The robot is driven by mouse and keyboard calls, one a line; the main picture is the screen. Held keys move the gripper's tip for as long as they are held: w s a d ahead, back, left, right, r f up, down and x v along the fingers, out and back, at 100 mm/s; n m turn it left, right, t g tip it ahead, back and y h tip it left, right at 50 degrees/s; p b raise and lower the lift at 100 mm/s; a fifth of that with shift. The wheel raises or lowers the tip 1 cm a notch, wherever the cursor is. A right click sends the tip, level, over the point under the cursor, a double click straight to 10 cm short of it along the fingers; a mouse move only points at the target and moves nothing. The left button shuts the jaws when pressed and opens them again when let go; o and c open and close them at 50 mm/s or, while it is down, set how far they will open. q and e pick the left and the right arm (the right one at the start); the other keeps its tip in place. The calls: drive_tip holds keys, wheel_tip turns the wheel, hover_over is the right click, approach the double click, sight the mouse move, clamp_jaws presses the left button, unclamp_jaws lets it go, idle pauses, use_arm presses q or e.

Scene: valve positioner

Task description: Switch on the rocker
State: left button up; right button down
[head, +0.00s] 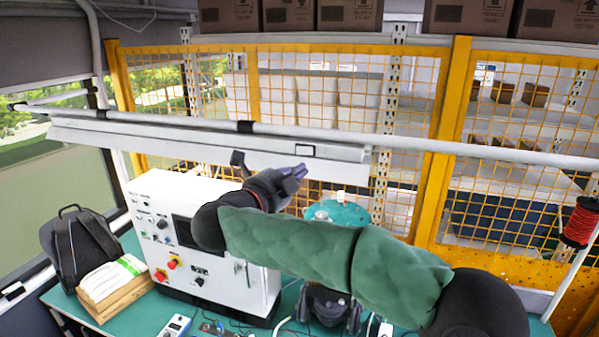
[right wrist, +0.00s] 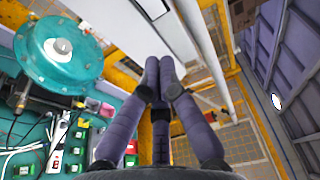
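I cannot pick out a rocker with certainty in either view. The white control cabinet (head: 228,276) stands on the bench at the left, with knobs, a dark screen and red and yellow buttons on its front. My right arm crosses in front of its upper right part and hides some of it. My right gripper (head: 300,171) is raised above the cabinet's right side, below the long white light bar (head: 200,142). In the right wrist view its fingers (right wrist: 160,76) are together and hold nothing visible. My left gripper is not in view.
A teal round actuator (head: 338,212) stands behind my right arm; it also shows in the right wrist view (right wrist: 60,52). A black backpack (head: 82,250) and a cardboard box (head: 113,288) are at the left. Yellow mesh fencing (head: 447,140) stands behind the bench.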

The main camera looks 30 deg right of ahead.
drive_tip(key=s+a+b, duration=0.1)
drive_tip(key=s+a, duration=0.3)
drive_tip(key=a, duration=0.1)
drive_tip(key=shift+s, duration=0.15)
drive_tip(key=shift+s+a+r, duration=0.1)
drive_tip(key=shift+a, duration=0.1)
